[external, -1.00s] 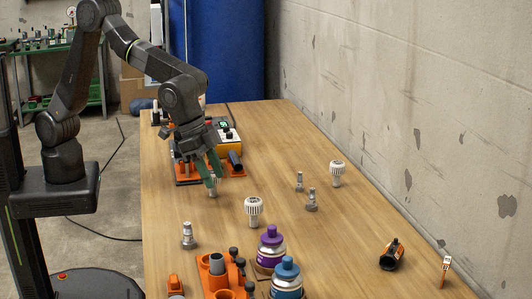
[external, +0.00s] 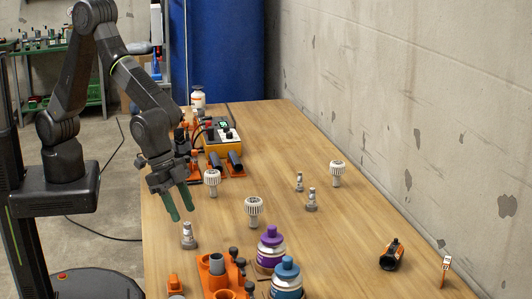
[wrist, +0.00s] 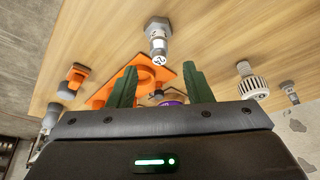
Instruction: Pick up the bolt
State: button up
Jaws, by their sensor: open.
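A grey metal bolt (external: 188,237) stands upright on the table at the front left in the external view. In the wrist view a bolt with a hex head and a marked end (wrist: 158,32) shows at the top centre, beyond my fingertips and roughly in line with the gap between them. Two similar bolts stand further right, one nearer (external: 311,200) and one behind it (external: 299,182). My gripper (external: 182,214) is open and empty, with green fingers pointing down just above the front left bolt. The fingers also show in the wrist view (wrist: 158,72).
White-headed knobs stand close by (external: 212,178) and (external: 253,206). An orange holder (external: 215,284) with grey pipe pieces and purple-capped (external: 271,250) and blue-capped (external: 286,280) bottles stand at the front. A yellow box (external: 220,140) is behind. The table's right middle is mostly clear.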

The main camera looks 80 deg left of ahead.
aim_at(188, 225)
jog(key=shift+p+x, duration=0.55)
jog(key=shift+x, duration=2.1)
grip_shut()
